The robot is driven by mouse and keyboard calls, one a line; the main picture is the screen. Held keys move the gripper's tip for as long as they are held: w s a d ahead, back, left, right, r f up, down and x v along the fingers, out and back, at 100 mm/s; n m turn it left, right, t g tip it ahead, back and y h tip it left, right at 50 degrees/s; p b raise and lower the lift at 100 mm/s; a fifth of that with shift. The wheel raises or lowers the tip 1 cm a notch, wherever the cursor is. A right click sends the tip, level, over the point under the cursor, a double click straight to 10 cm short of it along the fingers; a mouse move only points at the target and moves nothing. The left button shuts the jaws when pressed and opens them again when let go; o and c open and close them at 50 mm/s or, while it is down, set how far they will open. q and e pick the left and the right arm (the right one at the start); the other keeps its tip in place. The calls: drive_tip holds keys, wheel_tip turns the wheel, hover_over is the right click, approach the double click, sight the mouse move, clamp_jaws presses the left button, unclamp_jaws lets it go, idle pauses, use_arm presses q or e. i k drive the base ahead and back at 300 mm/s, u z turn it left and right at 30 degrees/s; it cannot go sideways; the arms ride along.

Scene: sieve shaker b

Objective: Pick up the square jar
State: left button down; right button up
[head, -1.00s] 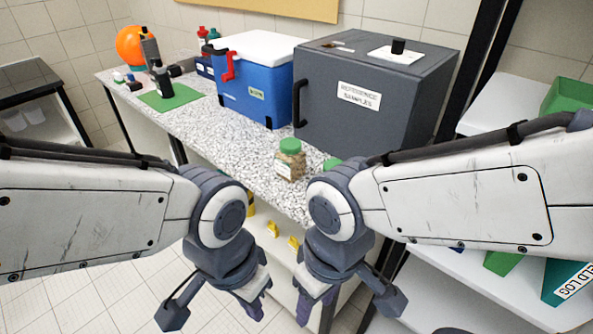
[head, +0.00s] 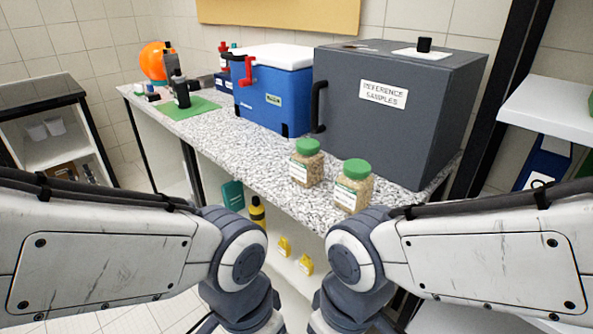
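Two clear jars with green lids and pale grainy contents stand upright near the front edge of the speckled counter (head: 235,155). The left jar (head: 307,168) looks flatter-sided, like a square jar. The right jar (head: 354,192) looks rounder and stands a little nearer, apart from the left one. Both carry white labels. My two arms reach in from the sides below the jars, and neither touches them. Both grippers are cut off by the bottom edge of the view, so their fingers are hidden.
Behind the jars stand a grey cabinet (head: 405,118) labelled reference samples and a blue cooler (head: 268,98) with a white lid. A green mat (head: 190,108) with dark bottles lies at the far left. Yellow items (head: 284,247) sit under the counter. Counter left of the jars is clear.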

sight(306, 159)
drive_tip(key=u, duration=0.05)
drive_tip(key=k, duration=0.5)
drive_tip(key=u, duration=1.75)
drive_tip(key=i, duration=1.45)
drive_tip(key=z, duration=2.15)
